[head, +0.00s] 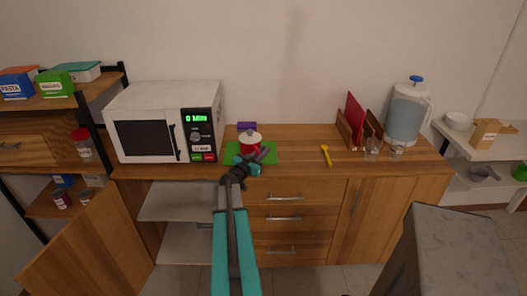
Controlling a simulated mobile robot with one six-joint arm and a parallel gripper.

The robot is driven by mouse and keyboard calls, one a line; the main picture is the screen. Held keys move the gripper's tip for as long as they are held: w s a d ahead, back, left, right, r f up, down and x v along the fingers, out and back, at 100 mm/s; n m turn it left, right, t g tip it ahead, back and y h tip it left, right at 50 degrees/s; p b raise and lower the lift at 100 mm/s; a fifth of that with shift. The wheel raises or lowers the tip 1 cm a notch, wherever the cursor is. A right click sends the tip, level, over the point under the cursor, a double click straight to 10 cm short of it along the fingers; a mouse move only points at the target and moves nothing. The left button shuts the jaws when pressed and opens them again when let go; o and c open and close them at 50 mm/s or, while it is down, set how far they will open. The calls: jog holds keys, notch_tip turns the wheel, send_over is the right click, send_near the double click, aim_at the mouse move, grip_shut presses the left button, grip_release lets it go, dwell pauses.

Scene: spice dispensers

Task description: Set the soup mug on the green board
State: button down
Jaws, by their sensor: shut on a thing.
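The green board (231,149) lies flat on the wooden counter, right of the microwave. A red mug with a white top (249,140), which looks like the soup mug, is upright over the middle of the board. My gripper (250,158) reaches it from the front and is shut on it. The gripper and arm hide the mug's lower part, so I cannot tell whether its base touches the board. A purple thing (246,126) shows just behind the mug, and another purple piece (264,154) shows at the gripper's right; I cannot tell what they are.
The white microwave (150,137) stands close on the left. A yellow spoon-like tool (326,156) lies to the right, then a wooden rack with a red board (354,118), glasses (372,148) and a water dispenser (406,112). Counter between the board and the yellow tool is clear.

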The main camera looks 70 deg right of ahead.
jog(key=c, duration=1.7)
grip_release()
jog(key=shift+c, duration=0.2)
jog(key=shift+r, duration=0.1)
jog(key=shift+b+v, duration=0.35)
jog(key=shift+v, duration=0.45)
jog(key=shift+b+v, duration=1.7)
jog(key=shift+v, duration=3.55)
jog(key=shift+s, duration=0.15)
